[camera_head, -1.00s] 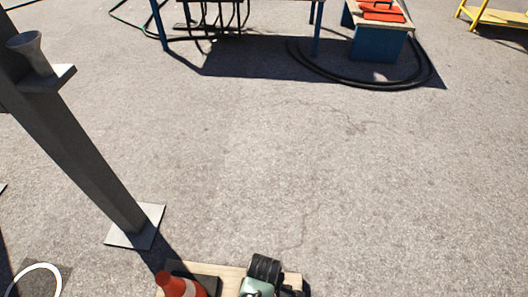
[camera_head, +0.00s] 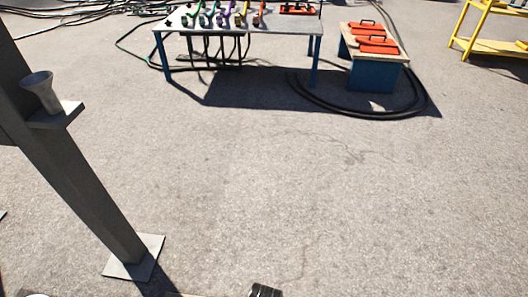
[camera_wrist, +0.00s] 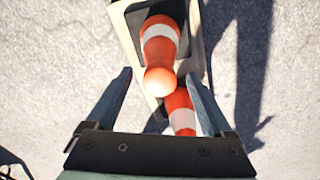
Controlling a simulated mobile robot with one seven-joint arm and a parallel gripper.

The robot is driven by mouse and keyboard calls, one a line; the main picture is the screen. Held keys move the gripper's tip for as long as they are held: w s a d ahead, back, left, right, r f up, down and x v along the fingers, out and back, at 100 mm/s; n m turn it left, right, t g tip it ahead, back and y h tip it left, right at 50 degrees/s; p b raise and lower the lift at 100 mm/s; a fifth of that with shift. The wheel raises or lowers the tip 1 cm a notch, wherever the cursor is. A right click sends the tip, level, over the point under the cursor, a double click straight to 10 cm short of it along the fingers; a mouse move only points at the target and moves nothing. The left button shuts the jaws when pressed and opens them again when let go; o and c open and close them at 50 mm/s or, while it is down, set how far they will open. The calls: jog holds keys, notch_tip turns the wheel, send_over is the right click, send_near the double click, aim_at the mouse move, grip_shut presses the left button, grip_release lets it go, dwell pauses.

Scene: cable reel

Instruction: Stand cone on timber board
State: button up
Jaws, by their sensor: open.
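In the wrist view an orange cone (camera_wrist: 160,45) with a white band stands with its dark square base on the pale timber board (camera_wrist: 197,45). Its rounded tip points toward my camera. A second orange and white cone (camera_wrist: 182,118) shows partly below it, nearer the right finger; whether its base is on the board I cannot tell. My gripper (camera_wrist: 158,76) is open, its two fingers apart on either side of the cones. Nothing is seen clamped between them. In the head view the cones are out of frame.
In the head view a grey post (camera_head: 85,190) with a small shelf holding a grey cup (camera_head: 40,92) stands at left. A table (camera_head: 240,22) with coloured tools, a blue box (camera_head: 372,75) with orange items, black hose and a yellow rack (camera_head: 490,45) are farther back. Middle ground is clear.

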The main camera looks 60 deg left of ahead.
notch_tip(320, 180, up, 8)
jog(key=p, duration=0.3)
